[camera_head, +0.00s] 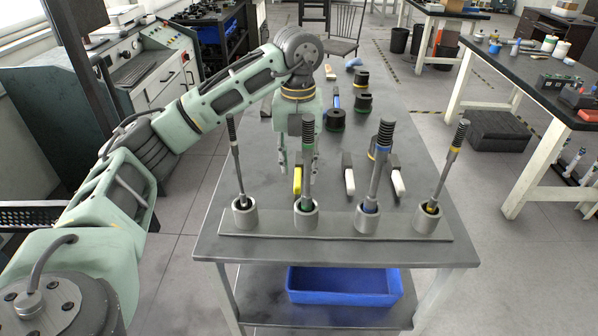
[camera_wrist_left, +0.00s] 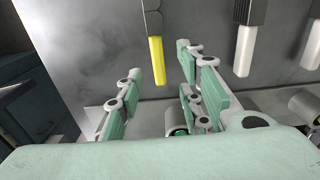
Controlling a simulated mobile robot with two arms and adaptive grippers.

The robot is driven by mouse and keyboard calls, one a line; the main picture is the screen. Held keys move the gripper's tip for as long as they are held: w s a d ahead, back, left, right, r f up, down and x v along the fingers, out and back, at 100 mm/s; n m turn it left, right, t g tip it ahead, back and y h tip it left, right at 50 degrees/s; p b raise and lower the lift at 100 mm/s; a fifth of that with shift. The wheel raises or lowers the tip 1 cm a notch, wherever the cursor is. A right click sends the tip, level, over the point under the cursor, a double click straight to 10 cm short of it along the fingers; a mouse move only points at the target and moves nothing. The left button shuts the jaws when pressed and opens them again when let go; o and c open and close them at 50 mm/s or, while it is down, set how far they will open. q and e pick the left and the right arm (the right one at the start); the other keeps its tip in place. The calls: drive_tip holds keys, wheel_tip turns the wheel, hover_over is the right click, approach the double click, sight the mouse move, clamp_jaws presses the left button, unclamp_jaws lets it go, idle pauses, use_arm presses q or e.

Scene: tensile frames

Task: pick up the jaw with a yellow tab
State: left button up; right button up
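The jaw with a yellow tab (camera_head: 297,181) lies on the grey table, behind the row of upright rods. It also shows in the left wrist view (camera_wrist_left: 157,62), with its dark body at the top and the yellow tab toward me. My left gripper (camera_head: 298,168) points down over this jaw, its fingers spread and empty. In the left wrist view the jaw lies beyond the fingers, roughly in line with the gap between them. I cannot tell the exact height above it. My right gripper is not in view.
Two jaws with white tabs (camera_head: 349,181) (camera_head: 397,182) lie to the right. Several rods stand in grey sockets on a base plate (camera_head: 335,228) at the front edge; one green-banded rod (camera_head: 307,165) rises close to my left gripper. Black round parts (camera_head: 335,119) stand farther back.

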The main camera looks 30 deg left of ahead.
sight(298, 179)
use_arm(q)
drive_tip(key=shift+a+f+p, duration=0.1)
drive_tip(key=shift+f+p, duration=0.25)
drive_tip(key=shift+f, duration=1.6)
clamp_jaws()
